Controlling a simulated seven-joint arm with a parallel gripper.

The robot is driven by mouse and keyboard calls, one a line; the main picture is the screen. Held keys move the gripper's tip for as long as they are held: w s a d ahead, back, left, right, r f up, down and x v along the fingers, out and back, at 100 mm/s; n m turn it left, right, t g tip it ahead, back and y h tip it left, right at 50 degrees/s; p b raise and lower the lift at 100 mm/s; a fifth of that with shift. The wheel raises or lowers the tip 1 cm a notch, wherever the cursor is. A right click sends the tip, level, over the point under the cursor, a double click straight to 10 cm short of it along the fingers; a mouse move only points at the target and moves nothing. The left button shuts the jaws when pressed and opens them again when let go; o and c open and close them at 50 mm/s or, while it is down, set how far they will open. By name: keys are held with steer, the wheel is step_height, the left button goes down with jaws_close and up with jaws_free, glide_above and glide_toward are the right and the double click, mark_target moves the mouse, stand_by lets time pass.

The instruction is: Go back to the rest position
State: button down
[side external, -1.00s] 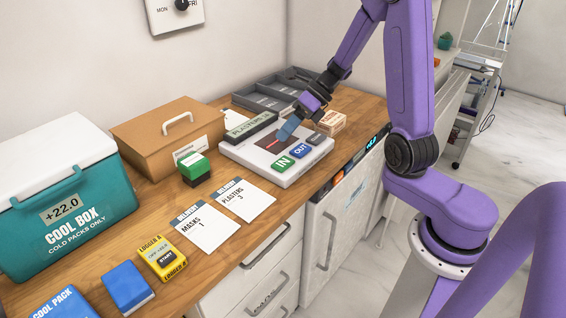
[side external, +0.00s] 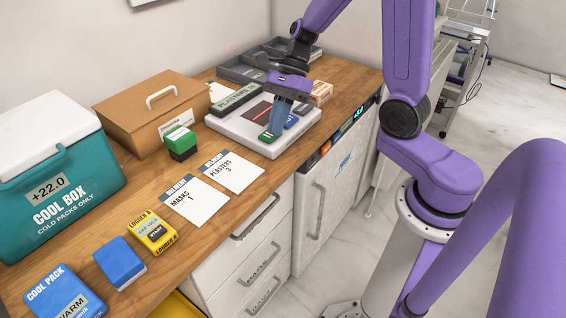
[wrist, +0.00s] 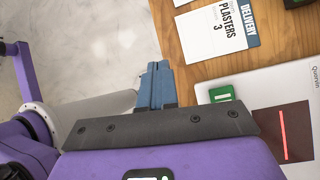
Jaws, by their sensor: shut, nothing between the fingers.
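My gripper (side external: 271,132) is shut and empty, with its blue fingers pointing down. In the side view the fingers overlap the front of the white scanner pad (side external: 228,125) and partly cover its green IN button (side external: 264,138). In the wrist view the closed fingertips (wrist: 155,68) appear beside the table edge, left of the green button (wrist: 221,93) and the scanner's dark window with a red line (wrist: 285,135). The blue OUT button (side external: 291,121) is partly hidden behind the fingers.
Two delivery cards (side external: 232,171) lie on the wooden counter (side external: 190,262), with a green-topped stamp (side external: 180,142) behind them. A cardboard box (side external: 135,118), a teal cool box (side external: 85,190), a yellow logger (side external: 152,234) and blue packs (side external: 120,262) stand left. Grey trays (side external: 240,70) stand behind the scanner.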

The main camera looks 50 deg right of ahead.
steer(key=s+r+n+h, duration=0.1)
steer(key=s+n+h, duration=0.2)
steer(key=s+n, duration=0.7)
steer(key=s+r+n+t+h, duration=0.1)
steer(key=s+n+h, duration=0.2)
steer(key=s+n, duration=0.6)
steer(key=n, duration=1.3)
steer(key=shift+s+a+r+h, duration=0.2)
steer(key=shift+s+a+h, duration=0.05)
steer(key=shift+s+h, duration=0.1)
